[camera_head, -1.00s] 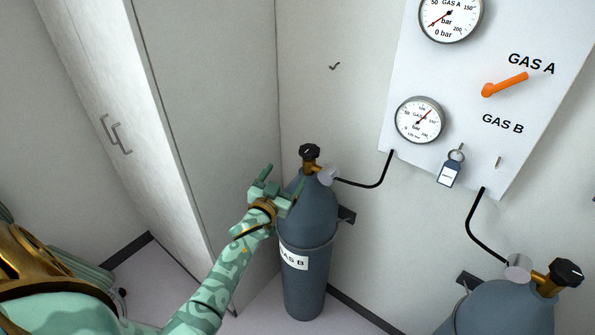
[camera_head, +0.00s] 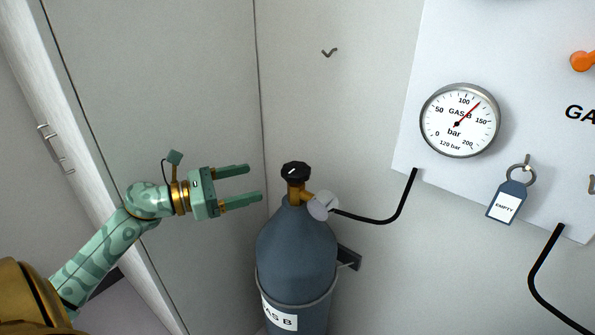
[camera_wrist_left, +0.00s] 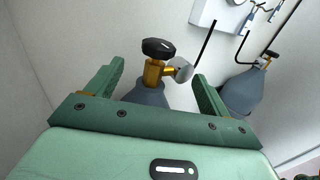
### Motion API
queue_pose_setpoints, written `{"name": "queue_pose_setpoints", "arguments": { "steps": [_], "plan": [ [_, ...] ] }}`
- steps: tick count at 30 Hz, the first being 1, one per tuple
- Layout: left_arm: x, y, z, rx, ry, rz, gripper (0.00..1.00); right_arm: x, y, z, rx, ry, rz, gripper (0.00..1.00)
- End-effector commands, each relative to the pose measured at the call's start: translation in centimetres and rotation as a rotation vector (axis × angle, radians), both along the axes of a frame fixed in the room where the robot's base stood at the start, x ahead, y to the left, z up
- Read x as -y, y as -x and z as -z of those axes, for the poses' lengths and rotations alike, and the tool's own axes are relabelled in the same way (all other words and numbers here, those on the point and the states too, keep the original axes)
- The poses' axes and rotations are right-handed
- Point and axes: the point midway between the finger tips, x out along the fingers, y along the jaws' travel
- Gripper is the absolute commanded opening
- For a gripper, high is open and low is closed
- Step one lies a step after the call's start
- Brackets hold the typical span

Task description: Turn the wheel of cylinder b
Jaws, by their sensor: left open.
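Cylinder B (camera_head: 297,252) is a blue-grey gas bottle with a "GAS B" label, upright in the corner. Its black wheel (camera_head: 296,172) sits on top of a brass valve (camera_head: 296,192). My left gripper (camera_head: 256,182) is open and empty, just left of the wheel, with its fingers pointing right toward it at about its height. A gap remains visible between the fingertips and the wheel. In the left wrist view the wheel (camera_wrist_left: 158,48) shows ahead, between and beyond the two open fingers. My right gripper is in neither current view.
A grey regulator (camera_head: 323,205) and black hose (camera_head: 385,217) run from the valve to the wall panel (camera_head: 425,60). The GAS B gauge (camera_head: 459,121) reads about 120 bar. An "EMPTY" tag (camera_head: 507,205) hangs below. A second cylinder (camera_wrist_left: 243,92) stands to the right.

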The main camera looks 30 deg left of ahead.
Motion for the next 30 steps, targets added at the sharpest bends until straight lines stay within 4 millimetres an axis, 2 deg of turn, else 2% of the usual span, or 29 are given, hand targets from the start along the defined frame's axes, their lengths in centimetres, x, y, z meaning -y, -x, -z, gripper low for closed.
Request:
{"name": "queue_pose_setpoints", "arguments": {
  "steps": [6,13,18,27,29,30],
  "plan": [
    [3.2,-4.9,-0.2,0.005,0.002,-0.002,0.81,0.1,-0.6,-0.3,0.009,0.001,0.0,0.36],
    [5.7,-8.6,-0.2,0.003,0.004,-0.003,0.81,0.1,-1.0,-0.5,0.015,0.001,0.0,0.36],
    [6.6,-9.9,0.0,0.001,0.004,-0.003,0.81,0.0,-1.0,-0.5,0.016,0.0,0.001,0.36],
    [6.7,-10.1,0.0,-0.001,0.003,-0.003,0.81,-0.4,-1.0,-0.5,0.016,-0.006,0.004,0.36],
    [6.7,-10.1,0.0,-0.001,0.004,-0.002,0.67,-0.4,-1.0,-0.5,0.016,-0.006,0.004,0.36],
    [6.7,-10.1,0.0,-0.001,0.004,-0.003,0.56,-0.4,-1.0,-0.5,0.016,-0.006,0.004,0.36]
  ]
}}
